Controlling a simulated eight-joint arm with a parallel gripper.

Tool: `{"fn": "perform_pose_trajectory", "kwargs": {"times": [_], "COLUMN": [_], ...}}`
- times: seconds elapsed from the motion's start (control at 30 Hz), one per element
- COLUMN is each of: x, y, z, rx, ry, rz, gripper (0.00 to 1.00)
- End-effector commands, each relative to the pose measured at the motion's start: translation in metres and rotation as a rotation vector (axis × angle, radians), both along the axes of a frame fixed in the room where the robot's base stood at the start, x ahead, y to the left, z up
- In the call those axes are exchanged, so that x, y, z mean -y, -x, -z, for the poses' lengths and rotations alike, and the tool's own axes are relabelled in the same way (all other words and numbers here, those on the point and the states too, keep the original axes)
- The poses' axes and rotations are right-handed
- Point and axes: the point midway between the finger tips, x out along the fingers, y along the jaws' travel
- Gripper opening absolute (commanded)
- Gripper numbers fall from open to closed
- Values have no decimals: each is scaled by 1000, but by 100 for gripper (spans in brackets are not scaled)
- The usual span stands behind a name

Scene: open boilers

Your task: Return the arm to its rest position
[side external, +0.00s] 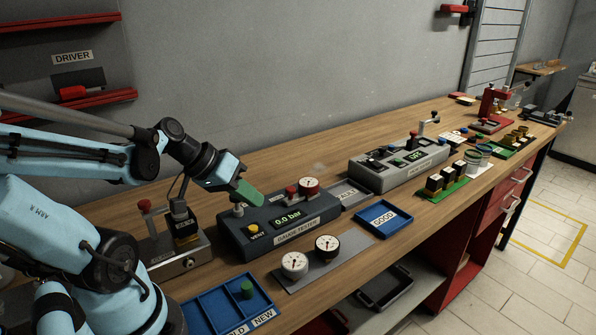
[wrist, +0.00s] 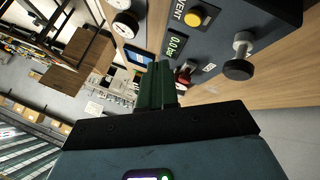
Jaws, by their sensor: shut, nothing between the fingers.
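My gripper (side external: 249,193) has green fingers and is in the side view, above the left end of the dark gauge tester box (side external: 292,232). It is shut and empty, tilted down to the right. A gap between the fingers and the box cannot be judged surely. In the wrist view my gripper (wrist: 158,82) shows its green fingers together. The box's yellow vent button (wrist: 196,18), its 0.0 bar display (wrist: 177,43) and a black-and-silver knob (wrist: 240,58) are up and to the right of them.
A grey press-like fixture (side external: 182,245) stands left of the tester. A blue tray (side external: 235,305) with a green piece and a plate with two gauges (side external: 325,262) lie in front. A blue GOOD tray (side external: 383,217) and a grey tester (side external: 400,160) are to the right. Red shelves (side external: 70,105) hang behind.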

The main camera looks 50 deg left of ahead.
Motion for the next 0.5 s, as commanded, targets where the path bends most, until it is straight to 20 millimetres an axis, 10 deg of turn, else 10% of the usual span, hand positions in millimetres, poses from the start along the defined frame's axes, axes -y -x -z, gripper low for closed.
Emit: {"fn": "perform_pose_trajectory", "kwargs": {"times": [0.5], "x": [79], "y": [-17], "z": [-13], "rx": [-54], "ry": [-412], "rz": [234], "gripper": [0]}}
